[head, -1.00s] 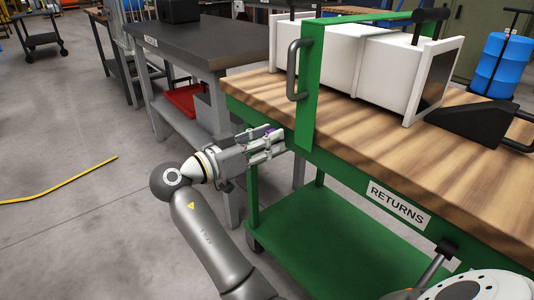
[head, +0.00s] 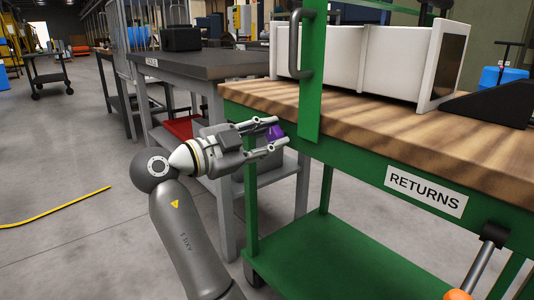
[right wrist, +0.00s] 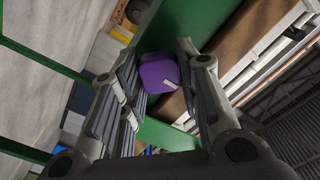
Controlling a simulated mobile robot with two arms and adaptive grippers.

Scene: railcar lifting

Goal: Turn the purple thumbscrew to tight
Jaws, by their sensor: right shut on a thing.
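The purple thumbscrew (head: 275,132) is at the left end of the green cart's front edge, beside the green upright. In the right wrist view the thumbscrew (right wrist: 158,72) is a rounded purple knob with a small pale mark on its face. My right gripper (head: 280,131) is shut on it, with one finger above and one below in the head view. In the right wrist view my right gripper's fingers (right wrist: 160,85) flank the knob on both sides. The screw's shank and any tight marking are hidden. My left gripper is not in view.
The green cart has a wooden top (head: 400,125), a RETURNS label (head: 424,190) and a lower green shelf (head: 330,255). A grey workbench (head: 205,64) is close behind my gripper. Open floor lies left, with a yellow cable (head: 60,208).

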